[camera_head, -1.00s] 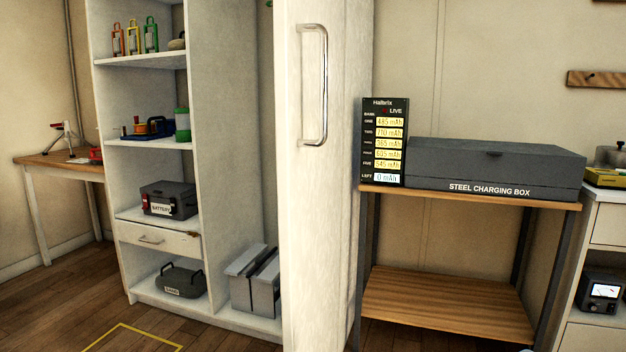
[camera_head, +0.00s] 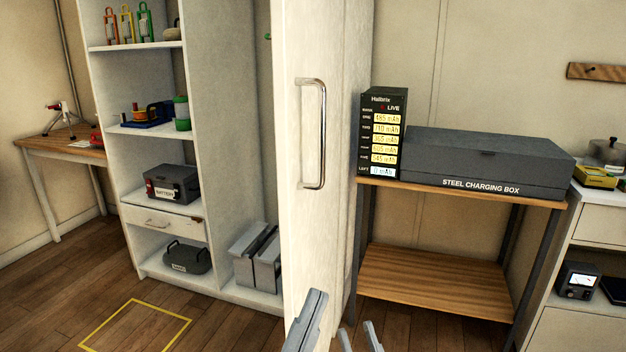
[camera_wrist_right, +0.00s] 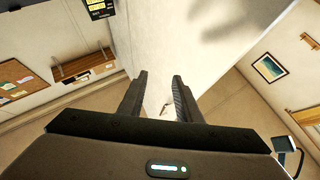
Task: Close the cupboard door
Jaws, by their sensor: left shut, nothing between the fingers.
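The cupboard door (camera_head: 328,220) stands open, edge towards me, with a vertical metal handle (camera_head: 323,135) on its face. The cupboard (camera_head: 215,150) is left of it, its shelves exposed. My left gripper (camera_head: 318,296) is shut and empty, low in front of the door's lower part; whether it touches the door I cannot tell. My right gripper (camera_head: 357,328) is open at the bottom edge, right of the left one. In the right wrist view its fingers (camera_wrist_right: 157,85) are apart with nothing held, and a broad pale panel (camera_wrist_right: 165,45), apparently the door, lies beyond them.
A wooden stand (camera_head: 440,280) with a steel charging box (camera_head: 490,165) and a display unit (camera_head: 382,135) is right of the door. A white cabinet (camera_head: 585,240) is farther right. A yellow floor outline (camera_head: 137,299) marks open floor in front of the cupboard.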

